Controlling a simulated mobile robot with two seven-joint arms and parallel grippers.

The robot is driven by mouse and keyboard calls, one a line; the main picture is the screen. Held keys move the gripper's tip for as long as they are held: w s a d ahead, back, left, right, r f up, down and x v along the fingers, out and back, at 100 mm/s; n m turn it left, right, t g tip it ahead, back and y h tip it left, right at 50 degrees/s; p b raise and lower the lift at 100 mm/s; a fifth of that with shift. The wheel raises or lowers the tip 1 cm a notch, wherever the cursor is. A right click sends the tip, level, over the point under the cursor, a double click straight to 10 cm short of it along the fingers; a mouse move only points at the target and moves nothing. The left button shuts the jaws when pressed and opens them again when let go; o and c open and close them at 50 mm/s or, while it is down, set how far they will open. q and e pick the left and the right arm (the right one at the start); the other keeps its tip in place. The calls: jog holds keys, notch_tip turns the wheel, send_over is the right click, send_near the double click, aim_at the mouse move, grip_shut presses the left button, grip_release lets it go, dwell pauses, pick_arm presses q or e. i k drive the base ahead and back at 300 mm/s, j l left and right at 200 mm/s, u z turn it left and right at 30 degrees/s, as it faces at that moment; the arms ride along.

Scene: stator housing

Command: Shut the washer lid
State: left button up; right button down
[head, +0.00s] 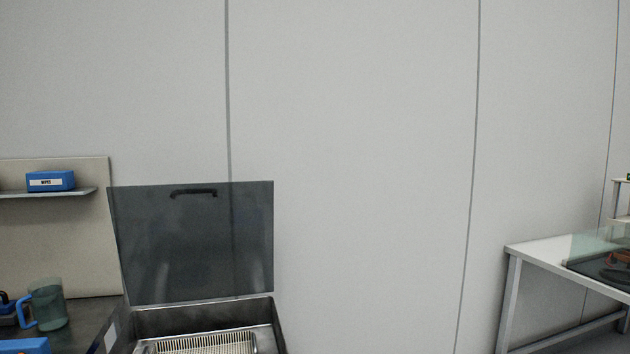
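The washer lid (195,245) stands open and upright at the lower left of the head view. It is a dark, see-through panel with a black handle (194,192) near its top edge. The washer (281,327) is a grey metal tub below it, cut off by the bottom of the frame. A basket with a ribbed, pale inside (205,344) sits in the tub. Neither of my grippers shows in this view.
Left of the washer, a dark counter (88,311) holds a greenish jug with a blue handle (48,305). A shelf (45,193) above carries a blue box (50,181). A white table (541,249) stands at the right. Bare wall lies between.

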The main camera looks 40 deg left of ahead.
aim_at(188, 242)
jog(key=i+l+z, duration=0.25)
jog(key=i+z, duration=0.2)
jog(key=i+l+z, duration=0.15)
jog(key=i+z, duration=0.25)
jog(key=i+u, duration=0.45)
jog(key=i+l+u, duration=0.25)
jog(key=i+u, duration=0.3)
jog(key=u, duration=0.3)
jog(key=i+u, duration=0.1)
jog(key=u, duration=0.35)
jog(key=i+u, duration=0.1)
jog(key=u, duration=0.35)
jog(key=i+l+u, duration=0.1)
jog(key=u, duration=0.35)
jog(key=i+l+u, duration=0.1)
jog(key=u, duration=0.35)
jog(key=l+u, duration=0.3)
jog(key=u, duration=0.15)
jog(key=i+l+u, duration=0.1)
jog(key=u, duration=0.25)
jog(key=i+l+u, duration=0.1)
jog(key=u, duration=0.3)
jog(key=l+u, duration=0.35)
jog(key=i+l+u, duration=0.1)
jog(key=l+u, duration=0.65)
jog(key=i+j, duration=0.05)
